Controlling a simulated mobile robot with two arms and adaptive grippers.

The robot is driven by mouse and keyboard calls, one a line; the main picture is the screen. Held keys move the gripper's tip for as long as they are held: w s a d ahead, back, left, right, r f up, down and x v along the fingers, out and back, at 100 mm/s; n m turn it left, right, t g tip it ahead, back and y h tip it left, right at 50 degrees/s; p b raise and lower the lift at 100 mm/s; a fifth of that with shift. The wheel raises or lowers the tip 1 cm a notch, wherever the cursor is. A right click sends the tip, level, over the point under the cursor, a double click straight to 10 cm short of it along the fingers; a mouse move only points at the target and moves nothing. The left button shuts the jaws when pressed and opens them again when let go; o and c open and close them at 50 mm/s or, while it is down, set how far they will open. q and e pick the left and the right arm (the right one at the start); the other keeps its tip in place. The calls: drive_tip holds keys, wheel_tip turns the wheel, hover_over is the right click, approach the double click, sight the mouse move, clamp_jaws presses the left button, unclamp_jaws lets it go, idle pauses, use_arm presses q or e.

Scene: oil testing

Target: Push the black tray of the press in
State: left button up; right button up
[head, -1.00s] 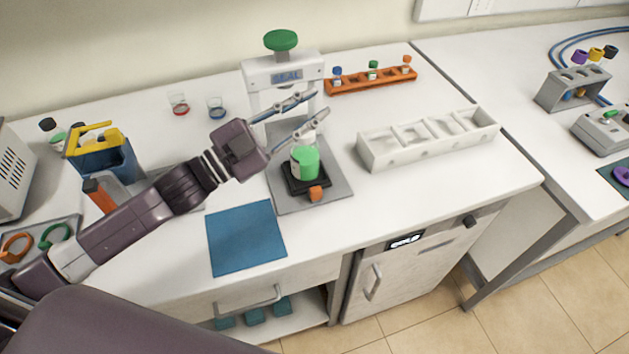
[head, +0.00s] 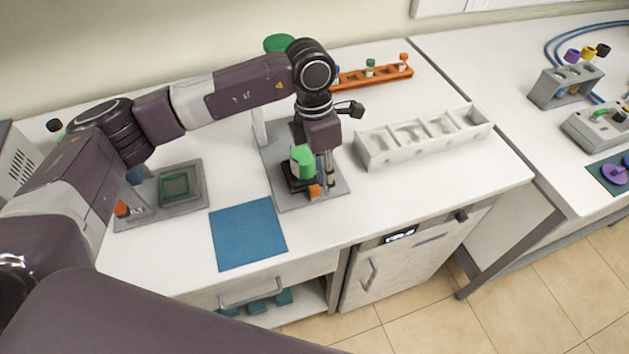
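The press stands at the back middle; its green top knob (head: 278,43) shows, but my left arm hides most of its white frame. Its grey base plate (head: 288,202) extends forward. The black tray (head: 291,180) sits over this plate, with an orange handle (head: 314,191) at its front. A green and white jar (head: 302,163) stands on the tray. My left gripper (head: 329,183) points down just right of the jar and tray, close to the orange handle. Its fingers line up in this view, so their opening and any contact are unclear. My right gripper is out of view.
A white compartment rack (head: 373,155) stands right of the press. An orange vial rack (head: 375,77) is behind. A blue mat (head: 247,236) lies in front left. A grey tray with a green-rimmed square (head: 175,186) lies at left. The front right counter is clear.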

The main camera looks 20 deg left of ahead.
sight(314, 187)
use_arm(q)
drive_tip(key=w+a, duration=0.1)
drive_tip(key=w+a+y, duration=0.1)
drive_tip(key=a, duration=0.1)
drive_tip(key=shift+r+t, duration=0.4)
drive_tip(key=shift+a+f+y, duration=0.1)
drive_tip(key=shift+y, duration=0.2)
wheel_tip(314, 187, down, 7)
drive_tip(key=p, duration=0.3)
drive_tip(key=shift+f, duration=0.25)
clamp_jaws()
